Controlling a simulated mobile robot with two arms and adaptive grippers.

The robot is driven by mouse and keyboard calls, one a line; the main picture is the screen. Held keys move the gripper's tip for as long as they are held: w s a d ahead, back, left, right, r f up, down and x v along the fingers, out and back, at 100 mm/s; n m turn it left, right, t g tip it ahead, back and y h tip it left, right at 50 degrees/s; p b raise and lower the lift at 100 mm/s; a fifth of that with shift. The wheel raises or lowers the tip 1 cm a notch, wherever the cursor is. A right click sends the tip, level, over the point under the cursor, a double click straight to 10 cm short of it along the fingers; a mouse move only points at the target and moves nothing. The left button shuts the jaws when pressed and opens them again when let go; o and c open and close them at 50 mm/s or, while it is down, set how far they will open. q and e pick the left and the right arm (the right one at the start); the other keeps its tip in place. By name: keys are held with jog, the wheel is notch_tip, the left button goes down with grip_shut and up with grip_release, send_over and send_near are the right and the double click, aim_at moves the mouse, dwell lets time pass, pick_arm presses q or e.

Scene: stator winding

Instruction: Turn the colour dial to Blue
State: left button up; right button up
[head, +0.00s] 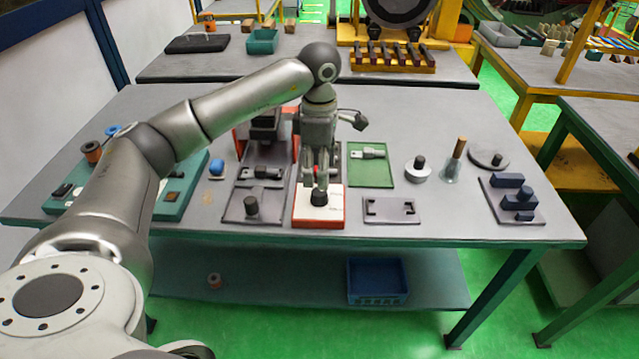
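A box with a white top and red sides (305,213) sits near the front edge of the table. A round black knob (319,197) stands on its top; I take this for the colour dial, but no colour names can be read. My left gripper (320,184) points down just above and behind the knob. Its fingers hide part of the box's back. I cannot tell whether the fingertips touch the knob or how far apart they are. A small red spot shows between the fingers. My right gripper is not in view.
Left of the box is a grey plate with a black knob (251,206). Right of it are a grey bracket plate (391,210), a green mat (371,170) and a white disc with a black knob (418,172). A brush-like tool (453,162) stands upright farther right.

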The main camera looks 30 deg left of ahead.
aim_at(320, 192)
pick_arm(q)
notch_tip(320, 192, up, 5)
dwell(0.7)
